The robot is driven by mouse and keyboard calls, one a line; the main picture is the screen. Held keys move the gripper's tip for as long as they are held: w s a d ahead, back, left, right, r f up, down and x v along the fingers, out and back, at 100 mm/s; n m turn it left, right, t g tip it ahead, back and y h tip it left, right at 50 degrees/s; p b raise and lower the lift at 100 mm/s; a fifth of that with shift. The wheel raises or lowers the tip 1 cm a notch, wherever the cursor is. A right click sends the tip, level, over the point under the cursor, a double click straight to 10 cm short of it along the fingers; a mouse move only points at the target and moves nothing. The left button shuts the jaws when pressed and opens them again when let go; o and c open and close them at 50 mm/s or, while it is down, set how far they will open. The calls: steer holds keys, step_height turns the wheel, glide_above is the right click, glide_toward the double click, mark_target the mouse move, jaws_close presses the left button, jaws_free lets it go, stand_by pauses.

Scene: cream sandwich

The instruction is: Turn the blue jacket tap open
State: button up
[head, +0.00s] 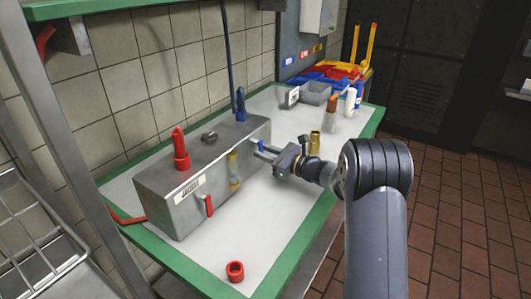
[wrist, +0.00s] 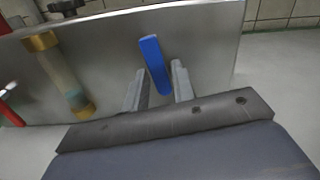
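The blue tap lever (wrist: 155,64) is on the front face of a grey steel box (head: 205,175), near its right end. In the wrist view it stands nearly upright, its top leaning a little left. My gripper (wrist: 159,78) is open, with one finger on each side of the lever's lower part. Gaps show between lever and fingers, more clearly on the right; I cannot tell whether either touches. In the head view my gripper (head: 264,153) reaches the box from the right and partly hides the lever.
A sight glass (head: 234,170) and a red lever (head: 209,205) sit left on the box front. Red (head: 180,150) and blue (head: 241,104) fittings stand on top. A brass cylinder (head: 315,142) stands behind my gripper.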

jaws_close()
steer(key=shift+s+a+m, duration=0.15)
steer(key=shift+s+m, duration=0.1)
steer(key=shift+m, duration=0.85)
steer(key=shift+o, duration=1.7)
jaws_free()
